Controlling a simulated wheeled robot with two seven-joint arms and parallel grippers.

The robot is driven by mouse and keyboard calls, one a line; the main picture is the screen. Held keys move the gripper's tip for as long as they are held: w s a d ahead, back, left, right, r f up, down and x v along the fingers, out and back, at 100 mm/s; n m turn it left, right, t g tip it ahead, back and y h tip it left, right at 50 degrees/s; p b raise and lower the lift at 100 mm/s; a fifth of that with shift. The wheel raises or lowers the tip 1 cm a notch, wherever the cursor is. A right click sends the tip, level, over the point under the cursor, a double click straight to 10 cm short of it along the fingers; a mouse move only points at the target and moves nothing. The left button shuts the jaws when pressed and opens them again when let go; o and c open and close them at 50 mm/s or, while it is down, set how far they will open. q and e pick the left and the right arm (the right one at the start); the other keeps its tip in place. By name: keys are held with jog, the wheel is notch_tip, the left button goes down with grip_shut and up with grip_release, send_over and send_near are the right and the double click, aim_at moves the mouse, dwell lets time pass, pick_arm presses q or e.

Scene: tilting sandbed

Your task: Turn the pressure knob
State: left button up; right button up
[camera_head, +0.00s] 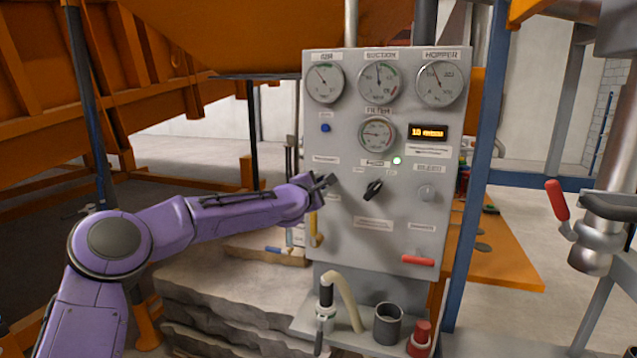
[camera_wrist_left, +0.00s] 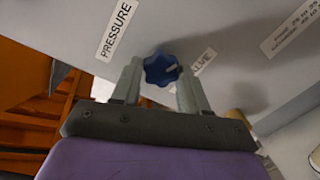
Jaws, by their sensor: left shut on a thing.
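The pressure knob (camera_wrist_left: 161,69) is a blue lobed knob on the grey control panel, beside a label reading PRESSURE (camera_wrist_left: 117,30). My left gripper (camera_wrist_left: 160,85) is at the panel with one finger on each side of the knob, shut on it. In the head view my left gripper (camera_head: 325,184) reaches the panel's left side from the left, and it hides the knob there. My right gripper is not in view.
The grey panel (camera_head: 345,235) carries several gauges, a black switch (camera_head: 373,189), a grey knob (camera_head: 426,193) and a lit display (camera_head: 428,132). A yellow handle (camera_head: 316,230) lies just below my gripper. A shelf below holds a hose and a cup (camera_head: 388,324).

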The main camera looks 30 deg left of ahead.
pick_arm(q)
jog(key=m+p, duration=0.1)
jog(key=m, duration=0.4)
jog(key=shift+r+m+y+p, duration=0.1)
jog(key=shift+m+y+p, duration=0.2)
dwell(0.4)
jog(key=o, duration=1.1)
jog(key=shift+d, duration=0.1)
jog(key=shift+c, duration=0.2)
jog(key=s+d+b, duration=0.2)
jog(key=s+b, duration=0.1)
jog(key=s, duration=0.7)
jog(key=shift+s+r+b, duration=0.15)
jog(key=shift+r+b, duration=0.25)
